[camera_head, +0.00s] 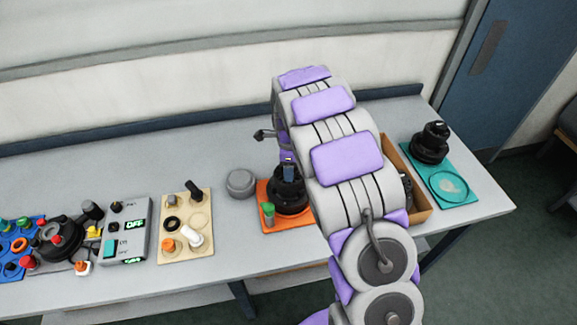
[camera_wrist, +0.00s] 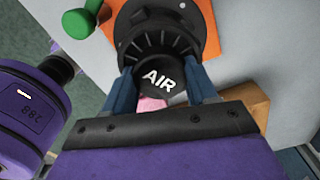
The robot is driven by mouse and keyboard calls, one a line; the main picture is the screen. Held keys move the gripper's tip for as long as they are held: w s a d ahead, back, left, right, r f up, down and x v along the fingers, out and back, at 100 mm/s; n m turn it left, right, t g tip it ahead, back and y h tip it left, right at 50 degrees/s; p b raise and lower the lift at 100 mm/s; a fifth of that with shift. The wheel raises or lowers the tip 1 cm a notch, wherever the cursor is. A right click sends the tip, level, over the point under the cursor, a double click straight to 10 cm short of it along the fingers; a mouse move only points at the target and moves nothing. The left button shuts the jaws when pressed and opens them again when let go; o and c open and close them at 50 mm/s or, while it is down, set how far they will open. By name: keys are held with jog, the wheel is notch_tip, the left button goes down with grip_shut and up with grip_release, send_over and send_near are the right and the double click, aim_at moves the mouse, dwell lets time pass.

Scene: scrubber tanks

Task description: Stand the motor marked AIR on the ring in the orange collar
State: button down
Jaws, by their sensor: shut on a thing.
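The black motor marked AIR (camera_wrist: 158,78) is between the two blue fingers of my gripper (camera_wrist: 163,92), which is shut on it, with the lettering facing the wrist camera. In the head view the black motor (camera_head: 288,186) appears upright over the orange plate (camera_head: 298,223), in line with a wide black round base there. The orange plate also shows in the wrist view (camera_wrist: 205,40), with black round rims around the motor's far end. The ring itself is hidden beneath the motor. I cannot tell whether the motor rests fully on it. A green knob (camera_head: 268,211) stands at the plate's left corner.
A grey round cap (camera_head: 240,183) sits left of the orange plate. A wooden tray (camera_head: 420,213), partly behind my arm, stands to the right. Beyond it is a teal plate (camera_head: 460,197) with another black motor (camera_head: 432,142). A beige board (camera_head: 186,250) and control box (camera_head: 126,230) are left.

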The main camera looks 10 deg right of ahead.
dwell(0.3)
grip_release()
dwell(0.5)
dwell(0.4)
jog(key=shift+r+p, duration=1.4)
jog(key=shift+r, duration=2.1)
